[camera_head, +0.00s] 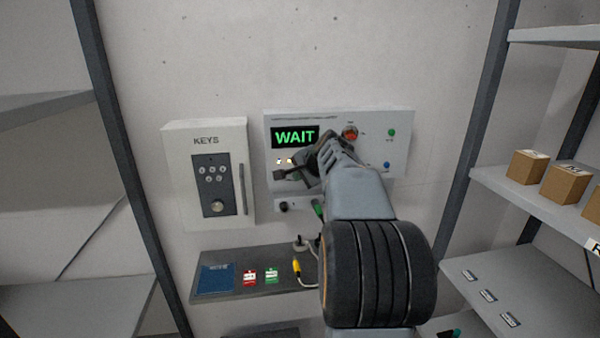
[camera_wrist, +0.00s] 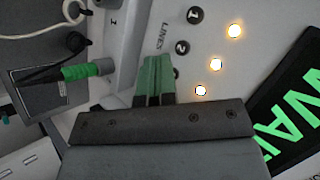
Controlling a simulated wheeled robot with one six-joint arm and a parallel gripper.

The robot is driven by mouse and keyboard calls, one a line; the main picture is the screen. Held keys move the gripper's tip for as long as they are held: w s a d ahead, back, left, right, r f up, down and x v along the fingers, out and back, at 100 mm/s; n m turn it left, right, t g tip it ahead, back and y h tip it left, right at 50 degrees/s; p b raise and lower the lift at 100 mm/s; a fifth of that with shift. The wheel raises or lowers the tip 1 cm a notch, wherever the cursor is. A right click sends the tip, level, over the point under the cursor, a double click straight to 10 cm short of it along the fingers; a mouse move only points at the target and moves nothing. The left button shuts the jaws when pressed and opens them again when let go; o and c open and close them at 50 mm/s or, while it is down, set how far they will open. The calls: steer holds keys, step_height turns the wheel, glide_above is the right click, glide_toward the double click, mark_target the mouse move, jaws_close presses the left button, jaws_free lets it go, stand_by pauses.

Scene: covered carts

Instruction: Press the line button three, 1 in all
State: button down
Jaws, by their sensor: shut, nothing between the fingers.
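The line panel (camera_head: 398,155) is a pale box on the wall with a green WAIT display (camera_head: 295,137). The wrist view shows it tilted, with the WAIT display (camera_wrist: 290,120) at right. Black buttons marked 1 (camera_wrist: 195,15) and 2 (camera_wrist: 182,47) stand in a row by the word LINES. Three lamps, one of them here (camera_wrist: 215,64), are lit beside the row. My gripper (camera_wrist: 155,62) is shut and empty, its green fingertips at the place in line after button 2. The third button is mostly hidden behind them; I cannot tell whether they touch it.
A grey KEYS box (camera_head: 207,172) hangs left of the panel. An orange-red round control (camera_head: 350,132) and a green button (camera_head: 392,132) sit on the panel's right. A small shelf (camera_head: 225,260) with cables is below. Shelving racks stand on both sides.

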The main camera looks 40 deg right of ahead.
steer(key=shift+s, duration=0.15)
steer(key=shift+s+a+b, duration=0.3)
steer(key=shift+s+b, duration=0.1)
steer(key=shift+s, duration=0.1)
steer(key=shift+s+a+b, duration=0.35)
steer(key=shift+s+b, duration=0.1)
steer(key=shift+s, duration=0.3)
steer(key=shift+s+a+b, duration=0.4)
steer(key=shift+s, duration=0.35)
steer(key=shift+s+a+b, duration=0.35)
steer(key=shift+s+b, duration=0.1)
steer(key=shift+s, duration=0.3)
